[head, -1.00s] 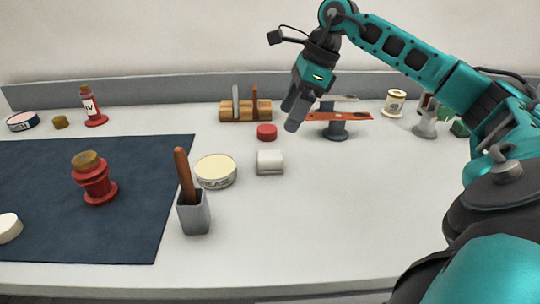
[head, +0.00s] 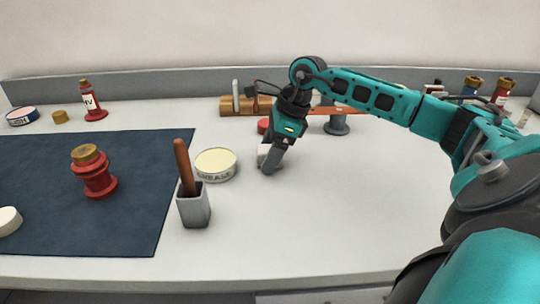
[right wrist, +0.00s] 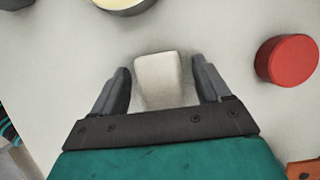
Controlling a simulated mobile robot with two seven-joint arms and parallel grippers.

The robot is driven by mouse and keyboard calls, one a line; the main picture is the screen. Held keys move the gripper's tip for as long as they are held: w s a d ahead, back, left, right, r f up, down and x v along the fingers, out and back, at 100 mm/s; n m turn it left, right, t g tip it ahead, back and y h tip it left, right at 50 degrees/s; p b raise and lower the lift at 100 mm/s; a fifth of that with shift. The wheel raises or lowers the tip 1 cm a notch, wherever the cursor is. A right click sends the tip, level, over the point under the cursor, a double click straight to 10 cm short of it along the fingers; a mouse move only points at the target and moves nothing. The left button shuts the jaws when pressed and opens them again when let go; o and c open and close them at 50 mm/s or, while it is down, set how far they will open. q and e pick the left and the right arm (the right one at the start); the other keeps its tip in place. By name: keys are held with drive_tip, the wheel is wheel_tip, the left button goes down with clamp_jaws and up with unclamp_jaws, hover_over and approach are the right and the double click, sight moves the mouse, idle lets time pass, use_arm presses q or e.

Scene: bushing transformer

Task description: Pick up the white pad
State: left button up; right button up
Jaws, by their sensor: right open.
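The white pad (right wrist: 157,78) is a small pale block on the table, seen between the two fingers of my right gripper (right wrist: 163,84) in the right wrist view. A gap shows on both sides, so the fingers do not appear to touch it. In the head view my right gripper (head: 270,165) points down at the pad (head: 263,152), which is mostly hidden behind the fingers. The right gripper is open and empty. My left gripper is not in view.
A grease tin (head: 215,163) stands left of the pad, and a red round piece (right wrist: 287,60) lies close to it. A grey holder with a brown-handled tool (head: 194,208) is nearer. A dark mat (head: 60,225) bears a red bushing (head: 95,172). The table's front right is clear.

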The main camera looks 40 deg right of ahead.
drive_tip(key=shift+r, duration=0.1)
drive_tip(key=c, duration=1)
drive_tip(key=shift+c, duration=0.2)
use_arm(q)
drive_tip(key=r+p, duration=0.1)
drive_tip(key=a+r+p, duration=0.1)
drive_tip(key=p, duration=0.1)
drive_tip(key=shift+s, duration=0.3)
use_arm(e)
wheel_tip(320, 180, up, 20)
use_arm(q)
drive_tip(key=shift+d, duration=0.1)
use_arm(e)
drive_tip(key=o, duration=0.5)
drive_tip(key=c, duration=0.4)
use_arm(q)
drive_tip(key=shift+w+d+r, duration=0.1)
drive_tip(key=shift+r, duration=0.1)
use_arm(e)
drive_tip(key=shift+d, duration=0.1)
